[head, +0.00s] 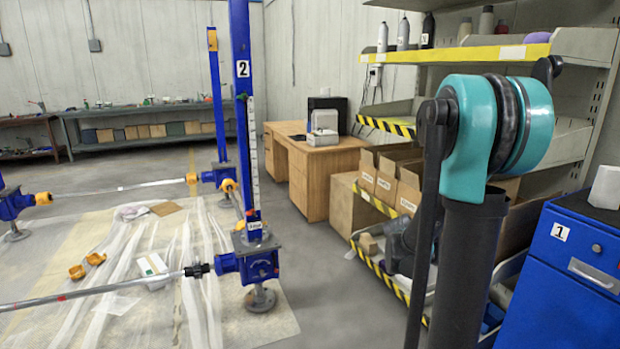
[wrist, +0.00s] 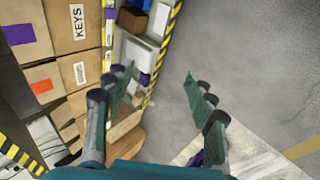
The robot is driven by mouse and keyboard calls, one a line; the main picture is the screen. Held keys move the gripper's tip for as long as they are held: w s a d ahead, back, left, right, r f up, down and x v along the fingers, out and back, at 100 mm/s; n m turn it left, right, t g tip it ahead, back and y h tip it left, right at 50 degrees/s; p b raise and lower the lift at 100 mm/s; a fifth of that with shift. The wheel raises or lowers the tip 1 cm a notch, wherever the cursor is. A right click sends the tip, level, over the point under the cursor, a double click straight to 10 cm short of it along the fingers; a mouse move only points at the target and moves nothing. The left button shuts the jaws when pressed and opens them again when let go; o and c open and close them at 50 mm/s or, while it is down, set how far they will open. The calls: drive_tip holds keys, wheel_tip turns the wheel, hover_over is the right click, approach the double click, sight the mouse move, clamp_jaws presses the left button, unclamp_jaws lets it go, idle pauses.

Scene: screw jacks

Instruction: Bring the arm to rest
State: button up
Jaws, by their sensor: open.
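My arm stands at the right in the head view, with a teal joint at its top and dark links hanging down from it. My gripper (wrist: 160,110) shows in the wrist view with its two fingers spread wide. Nothing is between the fingers. Behind the fingers are shelf boxes on the left and bare grey floor on the right. In the head view the fingertips cannot be made out clearly.
A shelf rack (head: 455,54) with striped edges stands close behind my arm. A blue cabinet (head: 570,265) marked 1 is at the right. A blue screw jack (head: 258,262) stands left of centre on plastic sheeting. A wooden desk (head: 318,165) is farther back. Floor between is clear.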

drive_tip(key=s+a+f+m+y, duration=0.1)
drive_tip(key=s+a+m+y, duration=0.2)
drive_tip(key=s+a, duration=0.5)
drive_tip(key=s+a+f+m+g+y, duration=0.1)
drive_tip(key=s+a+f+m+y, duration=0.1)
drive_tip(key=s+a, duration=0.5)
drive_tip(key=s+m, duration=0.1)
drive_tip(key=s, duration=0.5)
drive_tip(key=shift+a+y, duration=0.35)
drive_tip(key=shift+y, duration=0.05)
drive_tip(key=shift+d, duration=0.1)
